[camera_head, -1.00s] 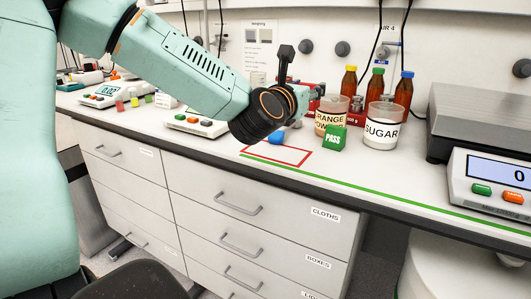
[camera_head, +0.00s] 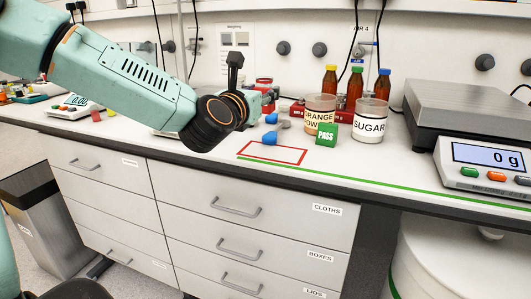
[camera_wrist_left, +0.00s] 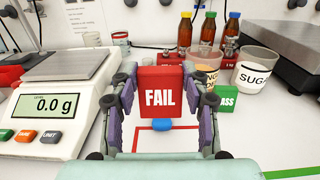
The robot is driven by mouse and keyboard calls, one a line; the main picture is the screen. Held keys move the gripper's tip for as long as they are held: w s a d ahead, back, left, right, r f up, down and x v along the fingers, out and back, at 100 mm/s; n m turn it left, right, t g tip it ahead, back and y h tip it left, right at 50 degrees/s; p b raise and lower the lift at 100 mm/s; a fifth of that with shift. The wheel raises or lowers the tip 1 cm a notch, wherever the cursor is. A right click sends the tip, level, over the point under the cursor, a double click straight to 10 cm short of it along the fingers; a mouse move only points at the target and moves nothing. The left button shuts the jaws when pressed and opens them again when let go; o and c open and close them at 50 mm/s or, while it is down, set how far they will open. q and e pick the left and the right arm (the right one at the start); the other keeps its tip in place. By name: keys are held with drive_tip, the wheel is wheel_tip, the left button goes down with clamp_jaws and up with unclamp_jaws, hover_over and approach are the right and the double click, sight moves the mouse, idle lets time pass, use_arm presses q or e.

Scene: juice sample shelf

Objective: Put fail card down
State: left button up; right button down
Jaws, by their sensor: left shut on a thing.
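In the left wrist view, my left gripper (camera_wrist_left: 160,76) is shut on the red fail card (camera_wrist_left: 160,100). The card is upright, its white FAIL lettering facing the camera. In the head view my left gripper (camera_head: 262,98) is above the bench, behind and left of the red outlined rectangle (camera_head: 300,158); I cannot make out the card clearly there. The green pass card (camera_head: 326,134) stands in front of the orange powder jar (camera_head: 320,106), right of the rectangle. It also shows in the left wrist view (camera_wrist_left: 224,101). My right gripper is out of view.
The sugar jar (camera_head: 370,124) and several brown bottles (camera_head: 355,88) stand to the right. A scale (camera_head: 470,110) is farther right. A green line (camera_head: 350,179) runs along the front edge.

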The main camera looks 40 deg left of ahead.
use_arm(q)
drive_tip(key=shift+s+a, duration=0.1)
drive_tip(key=shift+s, duration=0.05)
wheel_tip(320, 180, down, 6)
drive_tip(key=shift+a+r+b, duration=0.1)
drive_tip(key=shift+r+b, duration=0.05)
drive_tip(key=shift+b, duration=0.95)
drive_tip(key=shift+w+f, duration=0.25)
drive_tip(key=shift+f, duration=0.1)
drive_tip(key=shift+s+f+b, duration=0.25)
drive_tip(key=shift+f+b, duration=0.05)
drive_tip(key=shift+f, duration=0.1)
wheel_tip(320, 180, down, 2)
drive_tip(key=shift+f+b, duration=0.25)
drive_tip(key=shift+b, duration=0.25)
drive_tip(key=shift+w+f, duration=0.15)
drive_tip(key=shift+f, duration=0.15)
drive_tip(key=shift+r, duration=0.15)
drive_tip(key=shift+s, duration=0.2)
drive_tip(key=o, duration=0.9)
drive_tip(key=shift+w+f, duration=0.2)
drive_tip(key=shift+f, duration=0.05)
drive_tip(key=shift+o, duration=0.7)
drive_tip(key=shift+s+r, duration=0.1)
drive_tip(key=shift+s, duration=0.05)
